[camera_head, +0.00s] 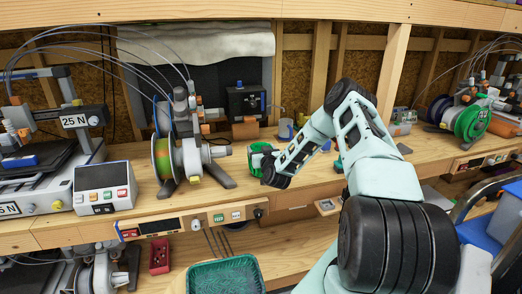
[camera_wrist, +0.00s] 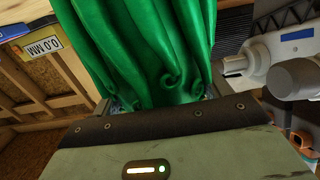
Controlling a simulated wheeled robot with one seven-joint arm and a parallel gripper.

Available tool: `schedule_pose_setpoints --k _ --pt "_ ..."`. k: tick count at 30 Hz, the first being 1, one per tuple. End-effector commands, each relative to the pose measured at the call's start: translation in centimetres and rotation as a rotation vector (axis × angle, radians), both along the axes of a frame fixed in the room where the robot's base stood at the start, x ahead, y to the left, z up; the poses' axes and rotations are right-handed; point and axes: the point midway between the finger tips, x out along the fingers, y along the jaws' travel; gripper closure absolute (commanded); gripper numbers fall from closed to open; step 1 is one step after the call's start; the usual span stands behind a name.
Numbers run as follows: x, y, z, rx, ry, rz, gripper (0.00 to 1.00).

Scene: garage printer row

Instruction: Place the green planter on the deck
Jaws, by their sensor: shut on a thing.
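The green planter (camera_wrist: 145,45) has a glossy, fluted wall and fills the upper middle of the wrist view. My gripper (camera_wrist: 160,108) is shut on it, and the wrist housing hides the lower part. In the head view the planter (camera_head: 257,150) is a small green shape at the end of my arm, partly hidden by my gripper (camera_head: 266,165). It is over the wooden bench, right of the filament spool. I cannot tell whether it touches the bench top. No surface is clearly recognisable as the deck.
The wooden bench (camera_head: 140,190) holds a spool stand (camera_head: 190,150) left of my gripper and a black box (camera_head: 246,102) behind it. A control box (camera_head: 104,187) and a printer (camera_head: 40,170) stand at left. A green spool (camera_head: 472,122) stands at right. A green basket (camera_head: 225,275) is below.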

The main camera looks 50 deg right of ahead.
Motion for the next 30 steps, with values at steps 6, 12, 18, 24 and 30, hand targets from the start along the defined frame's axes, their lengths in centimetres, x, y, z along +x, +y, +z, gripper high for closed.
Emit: schedule_pose_setpoints --k 6,12,18,24,30 --pt "0.0 0.0 -0.5 -0.001 0.0 0.0 0.64" --pt "0.0 0.0 -0.6 -0.001 0.0 0.0 0.01" --pt "0.0 0.0 -0.6 0.0 0.0 0.0 0.0" --pt "-0.8 0.6 -0.8 0.0 0.002 0.001 0.0" --pt "-3.9 2.5 -0.9 0.001 0.003 0.003 0.0"
